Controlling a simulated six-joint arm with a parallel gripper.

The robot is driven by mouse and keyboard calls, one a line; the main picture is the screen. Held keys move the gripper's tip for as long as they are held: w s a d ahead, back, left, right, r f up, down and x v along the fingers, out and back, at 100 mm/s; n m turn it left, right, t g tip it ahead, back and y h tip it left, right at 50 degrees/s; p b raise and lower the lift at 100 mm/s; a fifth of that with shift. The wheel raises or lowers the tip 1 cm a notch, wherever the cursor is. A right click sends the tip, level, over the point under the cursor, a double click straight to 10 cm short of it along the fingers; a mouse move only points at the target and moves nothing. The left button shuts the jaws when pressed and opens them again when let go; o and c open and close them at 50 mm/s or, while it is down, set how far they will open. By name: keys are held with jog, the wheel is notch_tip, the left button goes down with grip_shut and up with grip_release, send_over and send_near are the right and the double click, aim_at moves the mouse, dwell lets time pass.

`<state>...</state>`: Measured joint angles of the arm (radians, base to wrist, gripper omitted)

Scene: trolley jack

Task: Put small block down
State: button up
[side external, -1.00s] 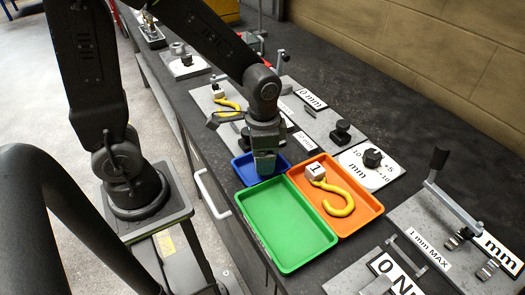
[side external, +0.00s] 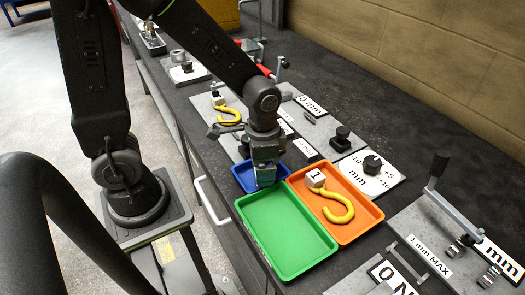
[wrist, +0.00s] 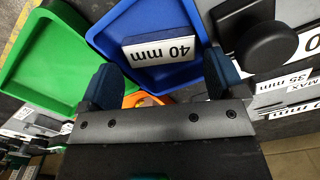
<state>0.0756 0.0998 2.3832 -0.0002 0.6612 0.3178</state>
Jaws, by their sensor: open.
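The small block (wrist: 160,47) is grey with a white "40 mm" label. In the wrist view it lies in the blue tray (wrist: 108,32), label facing me. My gripper (wrist: 160,66) is open, one finger on each side of the picture, with the block showing between and beyond the fingertips. A gap shows on both sides of the block. In the side view my gripper (side external: 265,182) points down over the blue tray (side external: 240,180) and hides much of it. The block cannot be made out there.
An empty green tray (side external: 285,240) adjoins the blue one. An orange tray (side external: 365,225) holds a yellow hook with a white block (side external: 316,178) marked 1. A plate with a black knob (side external: 372,163) and another black knob (side external: 341,138) stand close behind.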

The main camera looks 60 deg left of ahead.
notch_tip(320, 180, up, 12)
jog(key=s+a+r+n+t, duration=0.2)
jog(key=s+r+n+t, duration=0.2)
jog(key=s, duration=0.3)
jog(key=shift+r+n+t, duration=0.2)
jog(key=shift+n+t, duration=0.1)
jog(key=shift+t, duration=0.5)
dwell(0.8)
